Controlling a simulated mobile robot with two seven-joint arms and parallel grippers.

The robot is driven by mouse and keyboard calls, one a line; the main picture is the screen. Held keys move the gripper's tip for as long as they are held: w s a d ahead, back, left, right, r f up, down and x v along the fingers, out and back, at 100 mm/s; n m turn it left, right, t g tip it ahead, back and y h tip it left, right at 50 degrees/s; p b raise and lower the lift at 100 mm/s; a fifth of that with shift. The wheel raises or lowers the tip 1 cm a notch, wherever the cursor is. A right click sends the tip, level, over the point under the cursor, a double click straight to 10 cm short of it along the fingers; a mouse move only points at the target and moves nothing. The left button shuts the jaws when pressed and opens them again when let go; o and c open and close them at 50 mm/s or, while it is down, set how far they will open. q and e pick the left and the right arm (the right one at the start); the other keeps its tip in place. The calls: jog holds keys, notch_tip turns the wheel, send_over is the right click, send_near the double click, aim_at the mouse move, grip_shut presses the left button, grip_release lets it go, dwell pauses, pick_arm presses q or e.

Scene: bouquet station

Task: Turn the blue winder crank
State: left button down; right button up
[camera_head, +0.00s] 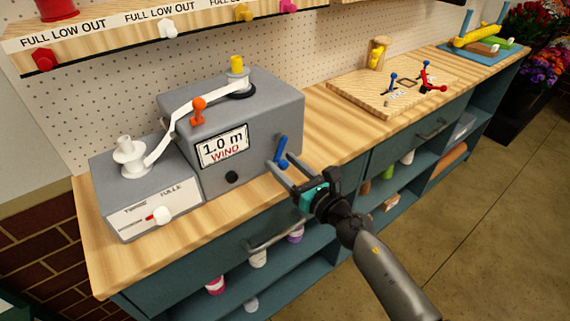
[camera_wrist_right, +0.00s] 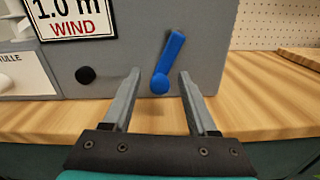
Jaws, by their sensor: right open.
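The grey winder box (camera_head: 265,115) stands on the wooden counter, with a "1.0 m WIND" sign on its front. The blue crank (camera_head: 281,151) sits on the box's front at its right side. In the right wrist view the crank (camera_wrist_right: 168,64) slants, its round knob at the lower end. My right gripper (camera_head: 280,172) is open and empty. Its two fingers point toward the crank, and in the wrist view (camera_wrist_right: 158,80) the knob appears between the fingertips. I cannot tell whether a finger touches it. My left gripper is not in view.
An orange lever (camera_head: 198,110), a yellow knob (camera_head: 237,64) and a white spool (camera_head: 129,157) with white ribbon are on or beside the winder. A black knob (camera_wrist_right: 86,75) is left of the crank. A wooden board (camera_head: 385,90) with red and blue pieces lies farther right.

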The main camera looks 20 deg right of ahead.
grip_shut()
dwell(0.3)
jog(key=shift+a+r+m+p, duration=0.1)
jog(key=shift+a+m+p, duration=0.05)
jog(key=shift+m+p, duration=0.2)
jog(key=m+p, duration=0.1)
jog(key=a+r+m+p, duration=0.1)
jog(key=m, duration=0.1)
jog(key=shift+s+m, duration=0.2)
jog(key=shift+m, duration=0.05)
jog(key=m+p, duration=0.1)
jog(key=r+m+p, duration=0.1)
jog(key=m, duration=0.1)
jog(key=a+m+p, duration=0.1)
jog(key=shift+s+r+m, duration=0.15)
jog(key=shift+r+m, duration=0.15)
jog(key=shift+r, duration=0.1)
jog(key=r+m+p, duration=0.1)
jog(key=m, duration=0.1)
jog(key=r+m+p, duration=0.1)
jog(key=m, duration=0.1)
jog(key=shift+a+m+p, duration=0.1)
jog(key=shift+m+p, duration=0.2)
jog(key=shift+p, duration=0.1)
jog(key=shift+d+r+m+p, duration=0.15)
jog(key=shift+r+m+p, duration=0.25)
jog(key=shift+m+p, duration=0.5)
jog(key=shift+d+r+m+p, duration=0.15)
jog(key=shift+r+m+p, duration=0.25)
jog(key=shift+m, duration=0.9)
